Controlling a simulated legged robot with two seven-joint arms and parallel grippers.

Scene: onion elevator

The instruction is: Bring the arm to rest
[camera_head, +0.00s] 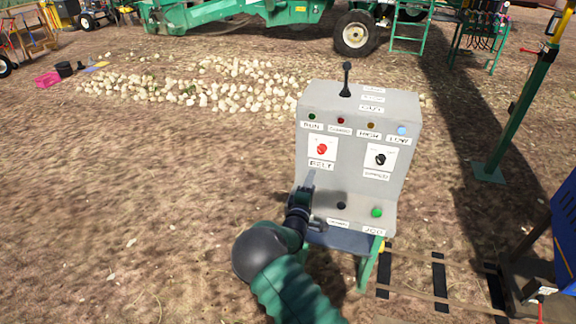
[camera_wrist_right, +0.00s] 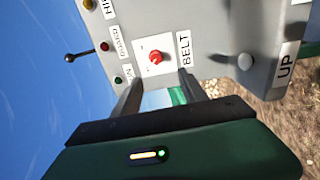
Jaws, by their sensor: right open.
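My right gripper (camera_head: 306,186) is in front of the left part of a grey control box, its tips below the red belt knob (camera_head: 322,149). In the right wrist view my right gripper (camera_wrist_right: 160,88) is open with two fingers apart and nothing between them. The red knob (camera_wrist_right: 156,57) on its white plate shows just beyond the fingertips. The right arm (camera_head: 285,285) reaches up from the bottom of the head view. Whether the fingers touch the box is unclear. My left gripper is not in view.
The control box (camera_head: 350,100) stands on green legs and carries a black lever (camera_head: 346,80), a black knob (camera_head: 380,159), a green button (camera_head: 377,211) and small lamps. Onions (camera_head: 225,83) lie on the ground behind. A green post (camera_head: 515,115) and blue machine (camera_head: 565,225) stand at right. Ground at left is clear.

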